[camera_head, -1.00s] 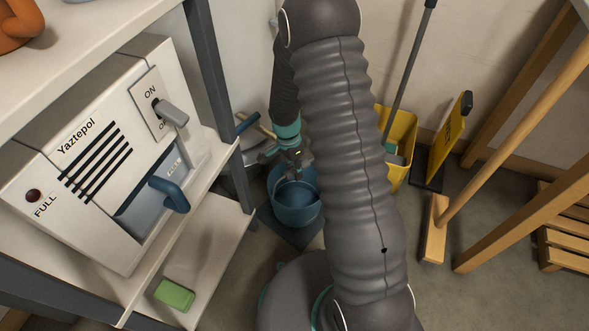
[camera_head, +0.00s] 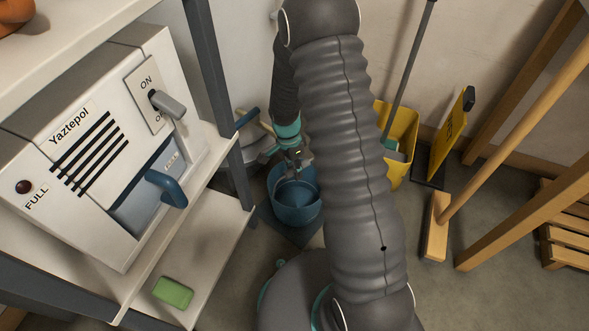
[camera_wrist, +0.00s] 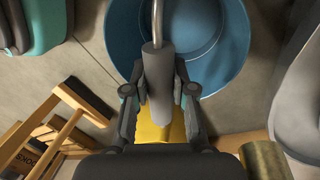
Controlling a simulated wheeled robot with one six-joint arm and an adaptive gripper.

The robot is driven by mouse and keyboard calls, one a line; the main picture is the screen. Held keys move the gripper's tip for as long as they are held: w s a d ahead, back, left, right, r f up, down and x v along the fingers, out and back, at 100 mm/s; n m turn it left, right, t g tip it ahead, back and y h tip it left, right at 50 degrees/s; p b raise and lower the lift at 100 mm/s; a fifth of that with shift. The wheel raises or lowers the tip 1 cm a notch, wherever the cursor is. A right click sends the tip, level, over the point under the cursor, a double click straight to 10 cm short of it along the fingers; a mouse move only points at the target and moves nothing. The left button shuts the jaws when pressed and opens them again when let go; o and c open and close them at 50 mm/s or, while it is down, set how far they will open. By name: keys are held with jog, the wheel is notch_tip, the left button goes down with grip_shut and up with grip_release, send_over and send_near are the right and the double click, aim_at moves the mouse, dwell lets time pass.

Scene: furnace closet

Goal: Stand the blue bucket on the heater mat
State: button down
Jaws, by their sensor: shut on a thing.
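The blue bucket (camera_head: 296,207) hangs or stands upright left of my arm in the head view, with its open top facing up. My gripper (camera_head: 297,163) is shut on its handle, above the rim. In the wrist view, my gripper (camera_wrist: 158,88) grips the grey handle grip (camera_wrist: 158,70), and the blue bucket (camera_wrist: 215,75) is behind it. A dark flat mat (camera_head: 298,239) shows under and in front of the bucket in the head view. I cannot tell whether the bucket's base touches it. My arm hides part of the bucket's right side.
A shelf (camera_head: 215,215) with a white machine (camera_head: 60,195) and a green block (camera_head: 172,292) is close on the left.

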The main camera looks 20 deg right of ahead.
jog(key=shift+f+b, duration=0.3)
jog(key=shift+f, duration=0.15)
jog(key=c, duration=0.9)
grip_release()
jog(key=shift+r, duration=0.15)
notch_tip(320, 180, up, 10)
jog(key=shift+f, duration=0.1)
